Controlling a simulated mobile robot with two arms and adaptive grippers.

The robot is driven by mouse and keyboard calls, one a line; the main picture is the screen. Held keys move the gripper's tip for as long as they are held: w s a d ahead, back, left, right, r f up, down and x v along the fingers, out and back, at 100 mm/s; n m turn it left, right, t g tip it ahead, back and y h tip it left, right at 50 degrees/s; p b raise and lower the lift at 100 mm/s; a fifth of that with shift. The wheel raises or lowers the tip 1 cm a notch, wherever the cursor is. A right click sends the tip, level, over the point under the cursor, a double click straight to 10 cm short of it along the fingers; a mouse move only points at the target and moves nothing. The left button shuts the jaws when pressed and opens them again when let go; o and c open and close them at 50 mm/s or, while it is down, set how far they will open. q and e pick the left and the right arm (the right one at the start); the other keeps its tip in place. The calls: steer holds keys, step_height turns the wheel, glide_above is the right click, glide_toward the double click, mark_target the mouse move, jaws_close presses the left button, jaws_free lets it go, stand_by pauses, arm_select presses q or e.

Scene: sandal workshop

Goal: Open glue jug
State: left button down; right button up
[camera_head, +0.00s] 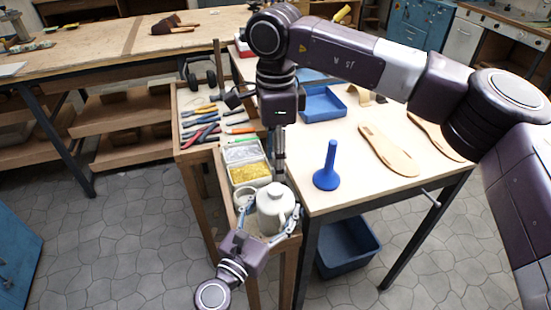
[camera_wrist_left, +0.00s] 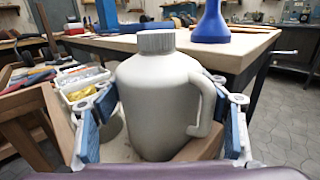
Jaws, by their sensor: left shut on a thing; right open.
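The glue jug (camera_head: 271,210) is a white-grey bottle with a side handle, standing upright at the near end of the narrow wooden side bench. In the left wrist view the jug (camera_wrist_left: 155,105) has its ribbed grey cap (camera_wrist_left: 156,41) on top. My left gripper (camera_head: 268,218) is shut on the jug's body, with one blue-padded finger on each side; the right-hand finger is by the handle.
A yellow-filled tray (camera_head: 250,172) and a small white cup (camera_head: 244,197) sit close beside the jug. Pliers and other hand tools lie behind. A blue cone-footed stand (camera_head: 327,170), a sole (camera_head: 388,150) and a blue tray (camera_head: 322,104) are on the table to the right.

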mark_target(276, 188)
steer(key=m, duration=0.5)
steer(key=shift+m, duration=0.4)
steer(key=m, duration=0.3)
steer(key=shift+m, duration=0.3)
steer(key=m, duration=0.3)
steer(key=shift+m, duration=0.4)
steer(key=m, duration=0.3)
steer(key=shift+m, duration=0.3)
steer(key=m, duration=0.3)
steer(key=shift+m, duration=0.3)
steer(key=m, duration=0.5)
steer(key=shift+m, duration=0.3)
steer(key=m, duration=0.3)
steer(key=shift+m, duration=0.3)
steer(key=m, duration=0.4)
steer(key=shift+f+m, duration=0.3)
steer(key=shift+f, duration=3.75)
